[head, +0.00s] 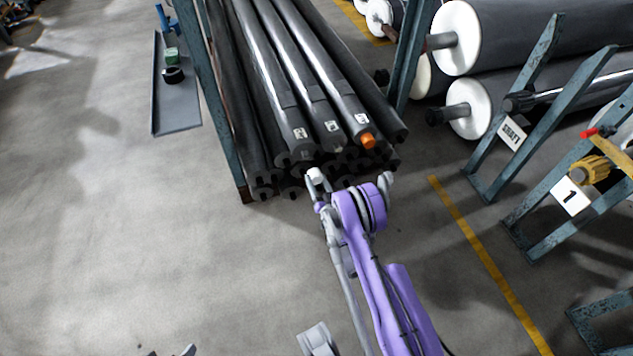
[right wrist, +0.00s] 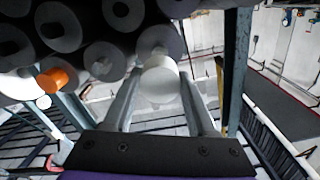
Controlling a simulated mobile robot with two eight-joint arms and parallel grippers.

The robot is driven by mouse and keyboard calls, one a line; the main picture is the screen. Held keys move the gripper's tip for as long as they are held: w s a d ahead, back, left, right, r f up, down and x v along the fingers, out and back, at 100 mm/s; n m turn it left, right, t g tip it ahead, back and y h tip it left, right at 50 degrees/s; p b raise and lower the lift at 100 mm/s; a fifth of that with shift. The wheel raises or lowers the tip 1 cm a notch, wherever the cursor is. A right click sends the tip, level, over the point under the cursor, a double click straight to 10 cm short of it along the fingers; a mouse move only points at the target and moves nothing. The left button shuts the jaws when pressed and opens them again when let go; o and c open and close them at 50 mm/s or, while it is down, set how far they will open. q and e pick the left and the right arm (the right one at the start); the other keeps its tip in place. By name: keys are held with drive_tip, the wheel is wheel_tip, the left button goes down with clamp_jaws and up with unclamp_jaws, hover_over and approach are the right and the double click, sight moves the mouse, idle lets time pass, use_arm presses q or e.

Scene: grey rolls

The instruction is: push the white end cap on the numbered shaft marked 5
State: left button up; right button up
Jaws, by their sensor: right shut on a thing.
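A white end cap (right wrist: 160,80) is held between the two fingers of my right gripper (right wrist: 160,98). In the head view the cap (head: 315,174) shows small and pale in front of the near ends of the dark shafts. In the right wrist view it lies just below a grey shaft end (right wrist: 158,40) and overlaps its edge; I cannot tell whether they touch. Three shafts carry small white number labels, the left one (head: 301,133) nearest the cap; the digits are too small to read surely. My left gripper (head: 170,350) barely shows at the bottom edge.
An orange cap (head: 368,141) sits on the end of the right labelled shaft. Blue-grey rack posts (head: 222,100) stand on both sides of the shaft stack. Large grey rolls (head: 550,40) and blue-grey stands lie to the right.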

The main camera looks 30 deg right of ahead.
sight(307, 158)
drive_tip(key=shift+f, duration=0.1)
drive_tip(key=shift+b+x, duration=0.75)
drive_tip(key=shift+x, duration=2.1)
drive_tip(key=shift+a, duration=0.1)
drive_tip(key=shift+b, duration=0.6)
drive_tip(key=shift+w, duration=0.1)
drive_tip(key=shift+b+x, duration=0.6)
drive_tip(key=shift+x, duration=1.55)
drive_tip(key=o, duration=1.4)
